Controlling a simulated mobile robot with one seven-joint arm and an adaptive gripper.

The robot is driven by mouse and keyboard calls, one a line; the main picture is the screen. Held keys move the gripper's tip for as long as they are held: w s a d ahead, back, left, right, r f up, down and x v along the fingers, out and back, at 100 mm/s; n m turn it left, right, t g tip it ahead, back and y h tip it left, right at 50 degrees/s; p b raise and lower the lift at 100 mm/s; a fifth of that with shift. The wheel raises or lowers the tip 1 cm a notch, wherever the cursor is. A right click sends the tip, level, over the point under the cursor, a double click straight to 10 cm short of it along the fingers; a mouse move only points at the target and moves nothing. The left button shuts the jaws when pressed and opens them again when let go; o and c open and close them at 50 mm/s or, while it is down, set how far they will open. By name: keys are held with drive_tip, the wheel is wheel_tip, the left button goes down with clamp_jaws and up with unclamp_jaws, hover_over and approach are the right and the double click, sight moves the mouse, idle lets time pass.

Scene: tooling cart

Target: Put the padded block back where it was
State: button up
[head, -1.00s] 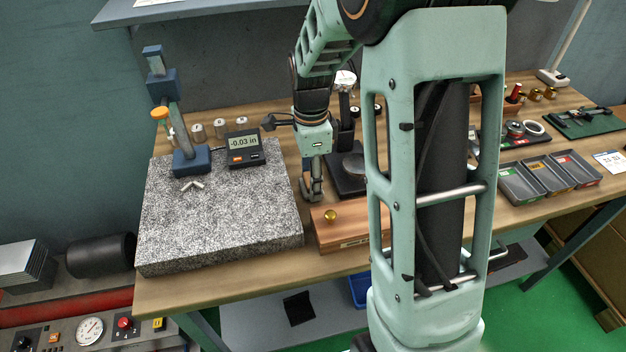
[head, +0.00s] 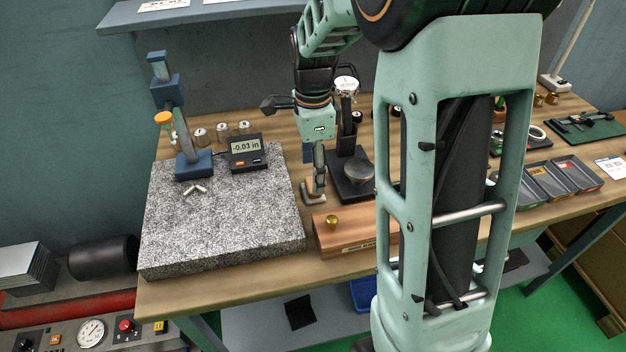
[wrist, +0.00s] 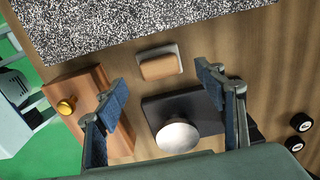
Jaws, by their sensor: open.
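The padded block (wrist: 160,66), a tan pad on a grey base, sits on the wooden bench top between the granite plate (wrist: 110,28) and the black-based stand (wrist: 204,108). In the head view the block (head: 312,196) shows just right of the granite plate (head: 220,215), partly behind my fingers. My gripper (wrist: 163,82) is open and empty in the wrist view, its blue-padded fingers wide apart with the block beyond and between them. In the head view my gripper (head: 314,160) hangs over the block, apparently clear of it.
A wooden box with a brass knob (head: 331,222) stands in front of the block. The black stand (head: 352,185) with a round metal plate is close on the right. A digital readout (head: 245,151) and a blue gauge stand (head: 192,164) are on the granite.

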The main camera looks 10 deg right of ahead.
wheel_tip(320, 180, up, 7)
drive_tip(key=shift+r, duration=0.15)
idle(0.4)
